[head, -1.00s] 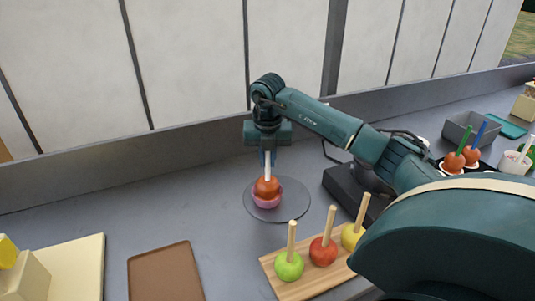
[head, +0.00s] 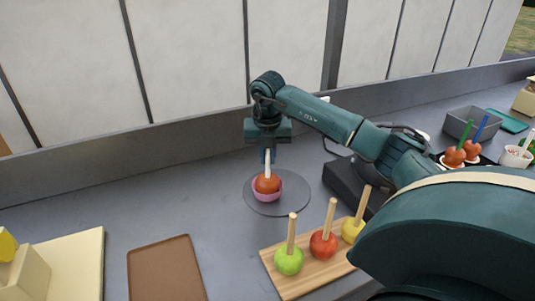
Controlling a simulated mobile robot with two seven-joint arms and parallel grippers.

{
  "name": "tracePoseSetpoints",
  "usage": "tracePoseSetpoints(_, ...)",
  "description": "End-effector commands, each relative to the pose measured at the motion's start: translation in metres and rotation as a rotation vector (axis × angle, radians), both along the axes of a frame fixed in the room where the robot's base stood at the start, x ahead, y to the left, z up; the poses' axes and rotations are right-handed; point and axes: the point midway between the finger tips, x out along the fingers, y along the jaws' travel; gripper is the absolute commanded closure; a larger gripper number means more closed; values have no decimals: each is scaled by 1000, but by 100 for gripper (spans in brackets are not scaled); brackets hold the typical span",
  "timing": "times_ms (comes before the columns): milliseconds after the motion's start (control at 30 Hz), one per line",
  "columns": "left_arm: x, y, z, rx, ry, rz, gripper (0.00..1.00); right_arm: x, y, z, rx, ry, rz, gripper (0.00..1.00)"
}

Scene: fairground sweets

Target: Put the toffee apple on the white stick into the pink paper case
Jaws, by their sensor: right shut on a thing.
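The toffee apple (head: 267,182) is orange-brown with a white stick (head: 267,166) pointing up. It sits in the pink paper case (head: 268,195), whose wall shows around its lower part. The case stands on a round grey disc (head: 296,198). My right gripper (head: 267,155) is above the apple, pointing down, shut on the white stick. Whether the apple touches the bottom of the case is hidden. My left gripper is not in view.
A wooden board (head: 309,277) with a green, a red and a yellow apple on sticks is in front. A brown tray (head: 166,272) lies at front left. Toffee apples on green and blue sticks (head: 453,157), a grey bin (head: 470,122) and a white tub (head: 515,158) are at right.

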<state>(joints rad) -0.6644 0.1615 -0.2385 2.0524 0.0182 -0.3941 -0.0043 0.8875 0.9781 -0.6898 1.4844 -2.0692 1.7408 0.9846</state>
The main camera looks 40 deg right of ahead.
Motion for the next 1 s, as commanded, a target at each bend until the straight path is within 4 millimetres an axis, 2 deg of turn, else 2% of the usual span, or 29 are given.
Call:
tracePoseSetpoints(133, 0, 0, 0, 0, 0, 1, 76, 0, 0, 0, 0, 0, -1, 100)
tracePoseSetpoints(167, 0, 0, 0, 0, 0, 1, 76, 0, 0, 0, -1, -1, -1, 86)
tracePoseSetpoints(433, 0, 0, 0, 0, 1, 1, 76, 0, 0, 0, -1, -1, 0, 63)
tracePoseSetpoints(767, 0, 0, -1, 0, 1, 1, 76, 0, 0, 4, 0, -1, 0, 63)
tracePoseSetpoints(867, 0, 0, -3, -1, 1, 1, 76, -1, 1, 16, 0, -4, 1, 63)
tracePoseSetpoints(1000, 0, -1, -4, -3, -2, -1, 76, -3, 4, 46, 0, -6, 0, 63)
